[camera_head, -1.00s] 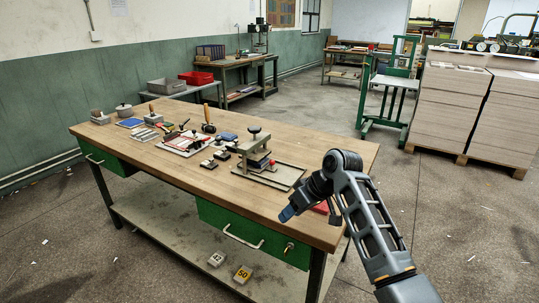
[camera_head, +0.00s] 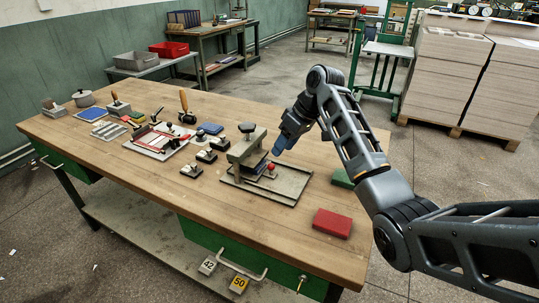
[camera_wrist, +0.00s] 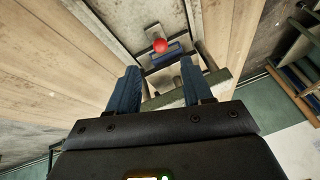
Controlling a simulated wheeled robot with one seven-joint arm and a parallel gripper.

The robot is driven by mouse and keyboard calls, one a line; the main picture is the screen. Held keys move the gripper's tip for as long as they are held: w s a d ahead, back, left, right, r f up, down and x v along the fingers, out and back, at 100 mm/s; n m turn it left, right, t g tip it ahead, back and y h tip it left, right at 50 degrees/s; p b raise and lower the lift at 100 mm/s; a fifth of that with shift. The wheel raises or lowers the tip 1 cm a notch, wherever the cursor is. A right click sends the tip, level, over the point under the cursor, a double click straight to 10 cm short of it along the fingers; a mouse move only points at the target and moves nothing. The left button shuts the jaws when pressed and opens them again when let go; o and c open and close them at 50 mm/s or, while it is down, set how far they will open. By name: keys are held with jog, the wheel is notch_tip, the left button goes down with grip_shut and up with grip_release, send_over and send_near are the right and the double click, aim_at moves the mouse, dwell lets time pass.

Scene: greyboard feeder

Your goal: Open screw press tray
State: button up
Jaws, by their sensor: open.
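The screw press (camera_head: 246,150) stands on the wooden bench, on a flat grey tray-like base (camera_head: 286,188). A small red ball knob (camera_head: 271,168) sits at the front of the dark plates under the press frame. In the wrist view the red knob (camera_wrist: 160,45) shows ahead of the fingers, with the press frame (camera_wrist: 222,80) close by at right. My gripper (camera_head: 281,148) hangs above the right side of the press, apart from the knob. In the wrist view my gripper (camera_wrist: 155,88) has its two blue fingers spread, with nothing held between them.
A red block (camera_head: 332,223) and a green block (camera_head: 343,178) lie on the bench right of the press. Small stamps (camera_head: 191,171) and a white tray with red parts (camera_head: 156,140) lie to the left. The bench front (camera_head: 200,205) is mostly clear.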

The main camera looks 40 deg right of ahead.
jog(key=x, duration=0.7)
jog(key=shift+f, duration=0.15)
grip_shut()
dwell(0.5)
